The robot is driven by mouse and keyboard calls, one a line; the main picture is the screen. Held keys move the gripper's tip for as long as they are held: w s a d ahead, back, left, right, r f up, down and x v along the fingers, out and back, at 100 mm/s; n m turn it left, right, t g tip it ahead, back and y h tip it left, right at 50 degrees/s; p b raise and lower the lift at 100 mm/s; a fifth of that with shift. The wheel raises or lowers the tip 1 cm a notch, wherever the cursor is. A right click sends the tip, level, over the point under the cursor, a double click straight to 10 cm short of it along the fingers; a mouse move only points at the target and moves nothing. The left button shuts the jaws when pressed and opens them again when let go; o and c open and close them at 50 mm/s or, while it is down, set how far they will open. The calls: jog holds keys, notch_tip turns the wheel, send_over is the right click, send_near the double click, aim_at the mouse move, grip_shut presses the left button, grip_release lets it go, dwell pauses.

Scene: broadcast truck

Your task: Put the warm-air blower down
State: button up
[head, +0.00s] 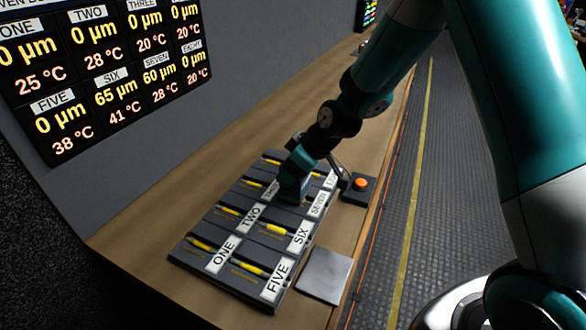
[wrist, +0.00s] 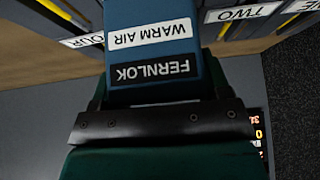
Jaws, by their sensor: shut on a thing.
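The warm-air blower (wrist: 153,62) is a blue block labelled WARM AIR and FERNLOK in the wrist view. My gripper (wrist: 160,122) is shut on it. In the head view the blower (head: 292,188) shows as a small dark blue shape at the end of my arm. My gripper (head: 298,166) is over the far part of the dark labelled rack (head: 225,268), between the TWO and SEVEN labels. I cannot tell whether the blower touches the rack. The blower and my arm hide part of the far row.
The rack lies on a wooden bench (head: 150,237) and has several slots with yellow-marked rods. A bare grey plate (head: 323,275) lies beside its near right edge. A box with an orange button (head: 360,185) stands right of it. A wall screen (head: 105,75) lists readings; SIX shows 65 µm, 41 °C.

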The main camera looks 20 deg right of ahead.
jog(key=shift+f, duration=0.3)
jog(key=shift+f, duration=0.2)
jog(key=o, duration=1.3)
jog(key=shift+c, duration=0.2)
jog(key=shift+d+r, duration=0.1)
jog(key=shift+r, duration=0.35)
jog(key=b+v, duration=0.1)
jog(key=v, duration=1)
jog(key=s+a+r+g, duration=0.1)
jog(key=s+a+r, duration=0.1)
jog(key=s, duration=0.3)
jog(key=s+a+r+g, duration=0.1)
jog(key=s+a+r, duration=0.2)
jog(key=s+a, duration=0.2)
jog(key=shift+s+m, duration=0.3)
jog(key=shift+s, duration=0.35)
jog(key=s+g, duration=0.1)
jog(key=s, duration=0.3)
jog(key=s+a+r+m, duration=0.1)
jog(key=s, duration=0.4)
jog(key=s+a+r+g, duration=0.1)
jog(key=s, duration=0.3)
jog(key=shift+s+g, duration=0.3)
jog(key=shift+c, duration=0.3)
